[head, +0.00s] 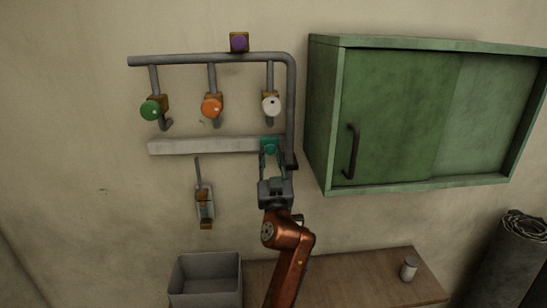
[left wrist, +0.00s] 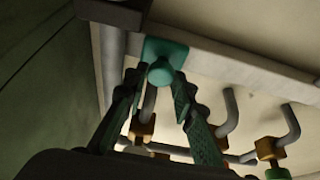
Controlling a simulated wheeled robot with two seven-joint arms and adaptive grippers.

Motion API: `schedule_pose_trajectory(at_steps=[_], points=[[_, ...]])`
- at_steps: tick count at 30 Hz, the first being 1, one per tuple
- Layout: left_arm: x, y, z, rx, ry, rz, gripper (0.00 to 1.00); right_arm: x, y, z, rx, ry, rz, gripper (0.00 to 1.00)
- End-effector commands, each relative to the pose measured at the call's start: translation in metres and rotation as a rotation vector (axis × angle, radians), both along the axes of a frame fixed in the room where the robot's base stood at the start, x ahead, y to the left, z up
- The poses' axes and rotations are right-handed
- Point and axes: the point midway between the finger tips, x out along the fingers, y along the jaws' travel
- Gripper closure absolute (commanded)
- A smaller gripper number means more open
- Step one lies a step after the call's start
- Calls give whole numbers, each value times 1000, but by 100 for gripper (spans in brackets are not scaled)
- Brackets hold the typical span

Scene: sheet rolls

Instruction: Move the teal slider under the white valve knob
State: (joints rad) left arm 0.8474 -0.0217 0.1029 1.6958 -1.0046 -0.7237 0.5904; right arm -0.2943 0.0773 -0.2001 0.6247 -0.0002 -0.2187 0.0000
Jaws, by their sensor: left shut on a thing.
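The teal slider (head: 269,146) sits on the pale horizontal rail (head: 200,146), near the rail's right end. The white valve knob (head: 271,104) is on the wall directly above it, about in line with it. My left gripper (head: 270,158) reaches up from below and is shut on the teal slider. In the left wrist view the slider's teal plate and round knob (left wrist: 160,73) show, with the knob between the fingertips of my left gripper (left wrist: 158,82). The fingers partly hide the slider in the head view. My right gripper is not in view.
A green valve knob (head: 151,110) and an orange one (head: 212,106) are left of the white one, below a grey pipe (head: 200,60). A green cabinet (head: 400,115) is close on the right. A switch lever (head: 203,200) hangs below the rail; a grey bin (head: 205,285) stands lower left.

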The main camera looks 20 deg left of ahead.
Motion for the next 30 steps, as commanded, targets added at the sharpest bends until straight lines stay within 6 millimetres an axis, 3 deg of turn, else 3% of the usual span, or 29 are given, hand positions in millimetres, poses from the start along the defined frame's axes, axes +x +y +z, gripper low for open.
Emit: schedule_pose_trajectory(at_steps=[5,6,13,23,30], points=[[0,-1,1,1,-1,-1,100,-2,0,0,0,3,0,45],[0,-1,1,1,-1,-2,76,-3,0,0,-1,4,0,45],[1,-1,1,0,-1,-2,60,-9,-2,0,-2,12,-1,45],[0,-3,0,0,0,-4,59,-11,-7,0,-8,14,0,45],[-22,-13,-11,-2,-1,-5,59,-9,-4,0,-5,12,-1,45]])
